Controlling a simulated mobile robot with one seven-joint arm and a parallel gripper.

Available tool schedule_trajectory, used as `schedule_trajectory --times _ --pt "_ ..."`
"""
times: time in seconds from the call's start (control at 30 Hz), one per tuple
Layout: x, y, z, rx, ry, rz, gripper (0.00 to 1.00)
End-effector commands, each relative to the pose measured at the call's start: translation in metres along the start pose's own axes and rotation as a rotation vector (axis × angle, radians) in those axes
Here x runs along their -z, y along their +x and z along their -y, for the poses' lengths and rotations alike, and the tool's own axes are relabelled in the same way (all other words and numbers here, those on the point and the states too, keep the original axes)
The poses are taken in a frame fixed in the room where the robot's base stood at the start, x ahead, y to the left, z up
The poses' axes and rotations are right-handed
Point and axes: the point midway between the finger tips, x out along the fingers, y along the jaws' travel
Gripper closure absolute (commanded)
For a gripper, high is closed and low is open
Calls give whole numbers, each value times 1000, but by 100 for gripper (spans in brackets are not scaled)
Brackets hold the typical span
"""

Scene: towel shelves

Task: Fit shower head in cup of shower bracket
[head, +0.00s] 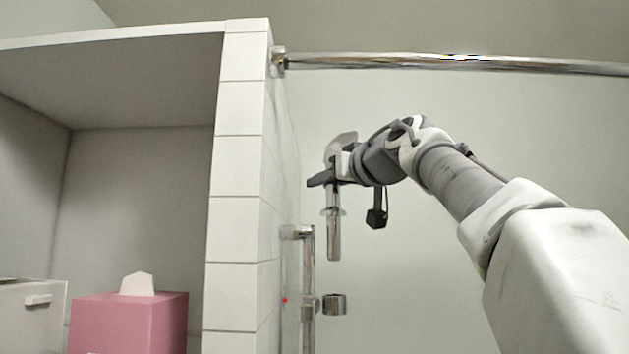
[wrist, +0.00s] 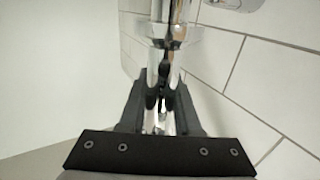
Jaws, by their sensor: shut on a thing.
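The chrome shower head (head: 342,146) is in my gripper (head: 328,180), with its broad head above the fingers. Its handle (head: 334,238) hangs nearly upright below them, with a wider collar partway down. In the wrist view my gripper (wrist: 162,88) is shut around the chrome shower head (wrist: 165,60), and the fingers hide part of it. The shower bracket's chrome cup (head: 334,304) sticks out to the right of the vertical rail (head: 307,285). The handle's lower end is above the cup in the picture, with a visible gap. Their depth difference cannot be told.
A white tiled wall end (head: 238,190) stands left of the rail; tiles also show in the wrist view (wrist: 265,75). A chrome bar (head: 450,62) runs across above my arm. A pink tissue box (head: 130,322) and a pale box (head: 30,315) sit in the left alcove.

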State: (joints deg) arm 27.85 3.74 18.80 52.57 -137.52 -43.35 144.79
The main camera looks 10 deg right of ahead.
Motion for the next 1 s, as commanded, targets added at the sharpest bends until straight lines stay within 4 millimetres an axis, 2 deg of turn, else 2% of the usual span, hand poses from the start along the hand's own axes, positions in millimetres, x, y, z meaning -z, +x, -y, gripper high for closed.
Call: schedule_trajectory --times 0.1,0.4,1.0 --pt "-15 -1 0 -2 0 -2 100" --pt "-34 0 0 -2 0 -1 100" --pt "-37 0 0 -2 -1 -2 100"
